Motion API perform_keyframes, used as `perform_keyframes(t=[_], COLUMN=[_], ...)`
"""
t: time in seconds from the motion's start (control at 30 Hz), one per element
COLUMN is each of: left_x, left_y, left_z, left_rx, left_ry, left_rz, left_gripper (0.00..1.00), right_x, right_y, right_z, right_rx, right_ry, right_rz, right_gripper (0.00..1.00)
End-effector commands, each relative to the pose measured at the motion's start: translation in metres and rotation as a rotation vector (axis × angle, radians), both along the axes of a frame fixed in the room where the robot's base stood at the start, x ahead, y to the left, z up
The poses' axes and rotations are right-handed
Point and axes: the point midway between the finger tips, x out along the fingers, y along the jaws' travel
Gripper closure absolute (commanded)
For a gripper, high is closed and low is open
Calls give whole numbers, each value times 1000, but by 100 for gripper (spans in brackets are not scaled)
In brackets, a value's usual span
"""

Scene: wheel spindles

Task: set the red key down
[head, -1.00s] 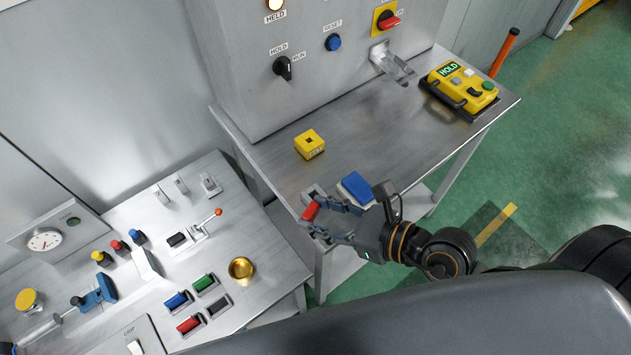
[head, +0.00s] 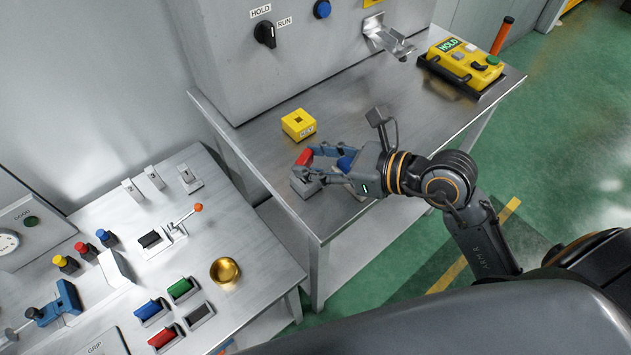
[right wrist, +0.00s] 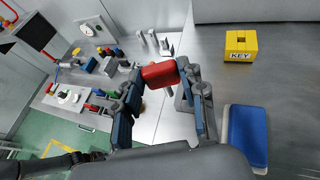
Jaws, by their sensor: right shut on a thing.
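The red key (head: 304,157) is between the fingertips of my right gripper (head: 311,167). In the right wrist view the red key (right wrist: 160,74) shows as a red block between the two fingers, in front of the bench. The gripper is shut on it. A yellow block labelled KEY (head: 298,125), with a square hole in its top, stands on the metal table, a little beyond the gripper. The yellow block also shows at the upper right of the right wrist view (right wrist: 240,46). The key is apart from it. My left gripper is not in view.
A blue pad (right wrist: 247,136) lies beside the gripper, partly hidden in the head view. A yellow HOLD pendant (head: 462,62) sits at the table's far right. A metal bracket (head: 388,38) juts from the cabinet. A lower bench at left carries switches and a brass bowl (head: 225,271).

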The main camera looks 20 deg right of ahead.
Motion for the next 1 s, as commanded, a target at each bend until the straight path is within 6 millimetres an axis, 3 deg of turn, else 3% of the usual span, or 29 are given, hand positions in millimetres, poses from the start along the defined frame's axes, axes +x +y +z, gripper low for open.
perform_keyframes(t=[0.2,0.6,0.97,1.0], left_x=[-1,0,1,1], left_y=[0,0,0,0], left_z=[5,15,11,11], left_rx=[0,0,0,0], left_ry=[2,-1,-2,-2], left_rz=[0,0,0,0], left_gripper=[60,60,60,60], right_x=[23,31,31,31], right_y=[-7,-10,-10,-10], right_z=[-27,-67,-72,-73], right_rx=[2,2,0,0], right_ry=[2,2,-1,-1], right_rz=[0,0,0,0], right_gripper=[90,90,90,58])
